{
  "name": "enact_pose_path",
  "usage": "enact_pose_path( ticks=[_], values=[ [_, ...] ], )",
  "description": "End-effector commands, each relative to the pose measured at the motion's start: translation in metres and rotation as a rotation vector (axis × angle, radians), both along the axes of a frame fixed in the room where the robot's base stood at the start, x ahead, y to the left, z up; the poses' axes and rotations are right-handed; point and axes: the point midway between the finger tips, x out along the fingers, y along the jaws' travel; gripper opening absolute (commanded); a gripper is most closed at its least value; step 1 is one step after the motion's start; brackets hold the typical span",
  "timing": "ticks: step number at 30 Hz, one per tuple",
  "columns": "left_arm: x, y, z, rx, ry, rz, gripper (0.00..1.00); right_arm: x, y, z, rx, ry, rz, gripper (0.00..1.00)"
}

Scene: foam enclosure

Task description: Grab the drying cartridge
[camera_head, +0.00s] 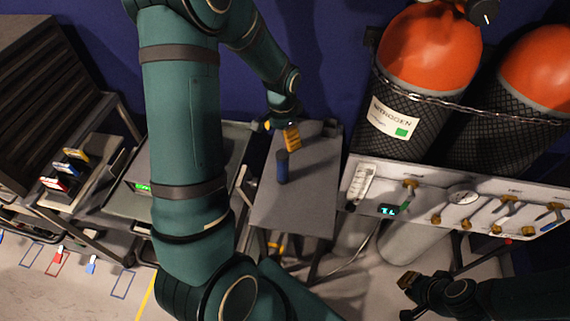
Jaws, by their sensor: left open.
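A dark blue cylinder with a black top, which looks like the drying cartridge (282,168), stands upright on a small grey table (312,200). My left gripper (278,133) comes down from above at the back of the table. It is open, with its yellow-padded fingers just behind the cartridge's top in the picture. I cannot tell whether they touch it; nothing shows between them. My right gripper (405,283) is low at the right, away from the table, and its finger opening cannot be made out.
Orange-topped gas cylinders (430,50) in black netting stand at the right behind a valve panel (465,205). A cart (225,150) stands left of the table, partly hidden by my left arm. A rack with coloured items (70,165) is further left.

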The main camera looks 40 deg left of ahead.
Motion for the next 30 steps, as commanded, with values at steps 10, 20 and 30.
enact_pose_path(
  ticks=[10,20,30],
  values=[
    [0.000,-0.001,-0.050,-0.001,0.000,0.001,0.79,0.000,0.000,-0.006,-0.002,0.001,-0.001,0.00],
    [-0.004,-0.004,-0.086,-0.001,0.003,0.001,0.79,0.000,0.000,-0.008,-0.002,0.000,0.000,0.00],
    [-0.002,-0.003,-0.103,0.000,-0.002,0.002,0.79,0.000,0.000,-0.009,-0.002,0.000,0.000,0.00]
  ],
)
